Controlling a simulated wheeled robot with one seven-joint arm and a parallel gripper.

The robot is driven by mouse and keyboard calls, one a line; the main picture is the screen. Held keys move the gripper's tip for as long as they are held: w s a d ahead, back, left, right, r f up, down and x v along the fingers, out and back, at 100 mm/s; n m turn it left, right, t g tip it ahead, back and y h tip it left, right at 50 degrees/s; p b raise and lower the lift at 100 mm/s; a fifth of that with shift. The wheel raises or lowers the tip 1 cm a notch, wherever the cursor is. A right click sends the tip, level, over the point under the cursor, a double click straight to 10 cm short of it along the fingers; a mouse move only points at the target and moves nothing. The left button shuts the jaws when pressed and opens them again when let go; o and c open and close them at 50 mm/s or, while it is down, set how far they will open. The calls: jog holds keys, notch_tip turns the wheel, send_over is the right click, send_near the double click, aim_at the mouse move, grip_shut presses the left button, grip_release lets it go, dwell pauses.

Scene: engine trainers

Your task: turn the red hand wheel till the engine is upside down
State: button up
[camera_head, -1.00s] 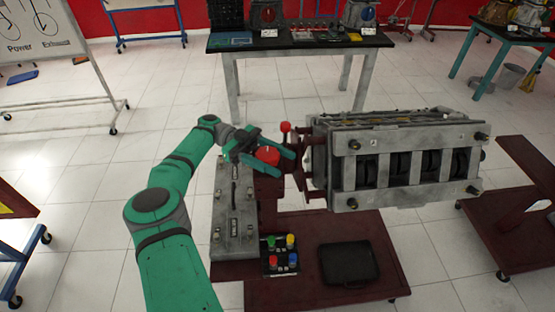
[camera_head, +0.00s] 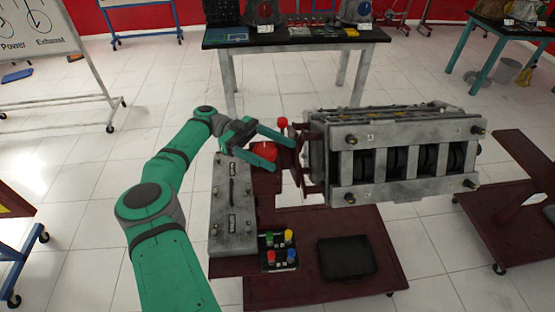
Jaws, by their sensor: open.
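The red hand wheel (camera_head: 263,152) sits on the dark red stand to the left of the engine, partly covered by my gripper. The grey engine block (camera_head: 400,155) is held on its side mount (camera_head: 312,158), with a row of dark openings in its near face. A small red knob (camera_head: 282,122) stands above the mount. My gripper (camera_head: 270,148) is open, its green fingers spread on either side of the red wheel. Whether the fingers touch the wheel cannot be told.
A table (camera_head: 300,40) is behind. Another dark red stand (camera_head: 505,225) is at right.

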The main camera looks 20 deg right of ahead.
jog(key=s+a+r, duration=0.2)
jog(key=s+r, duration=0.3)
jog(key=s, duration=0.1)
jog(key=s+a+r, duration=0.2)
jog(key=s+r, duration=0.4)
jog(key=s, duration=0.1)
jog(key=shift+s+a, duration=0.2)
jog(key=shift+a, duration=0.05)
jog(key=shift+d, duration=0.1)
